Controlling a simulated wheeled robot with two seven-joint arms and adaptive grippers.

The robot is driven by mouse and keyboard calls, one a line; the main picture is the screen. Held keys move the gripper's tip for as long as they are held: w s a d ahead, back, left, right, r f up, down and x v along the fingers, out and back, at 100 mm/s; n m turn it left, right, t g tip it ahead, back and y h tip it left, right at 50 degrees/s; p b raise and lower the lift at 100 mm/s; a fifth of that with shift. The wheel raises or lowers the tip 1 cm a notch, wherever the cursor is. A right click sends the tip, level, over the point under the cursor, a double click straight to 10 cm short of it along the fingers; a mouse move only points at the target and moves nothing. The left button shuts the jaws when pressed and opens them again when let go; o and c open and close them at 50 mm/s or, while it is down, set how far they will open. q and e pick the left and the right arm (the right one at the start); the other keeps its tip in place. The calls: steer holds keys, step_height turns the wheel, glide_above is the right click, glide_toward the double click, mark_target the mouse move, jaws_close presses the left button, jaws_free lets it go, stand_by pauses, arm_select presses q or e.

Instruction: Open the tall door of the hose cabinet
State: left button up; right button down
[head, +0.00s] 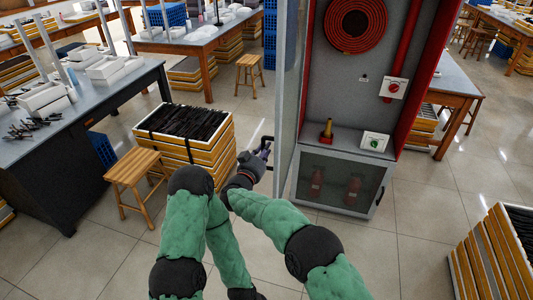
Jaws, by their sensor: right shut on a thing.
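The hose cabinet (349,85) stands open at the centre right, with a red hose reel (355,22) inside. Its tall door (288,90) stands swung out on the left side, seen nearly edge-on. A dark handle (269,139) sticks out from the door's left face. My right gripper (263,149) is shut on that handle. The fingers are small and partly dark against it. My left arm is folded down in front, and its wrist reaches the bottom edge. The left gripper's fingers are not visible.
A lower glazed compartment (333,183) of the cabinet is shut. Stacked trays (186,133) and a wooden stool (134,170) stand left of the door. More trays (489,262) stand at the lower right. Tiled floor is clear before the cabinet.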

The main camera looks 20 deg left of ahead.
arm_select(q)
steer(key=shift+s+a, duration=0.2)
arm_select(e)
steer(key=shift+w+a+r, duration=0.1)
steer(key=shift+a+r, duration=0.1)
steer(key=c, duration=1.4)
jaws_free()
steer(key=shift+c, duration=0.2)
steer(key=o, duration=0.4)
steer(key=shift+w, duration=0.1)
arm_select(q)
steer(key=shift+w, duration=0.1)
arm_select(e)
steer(key=shift+f, duration=0.15)
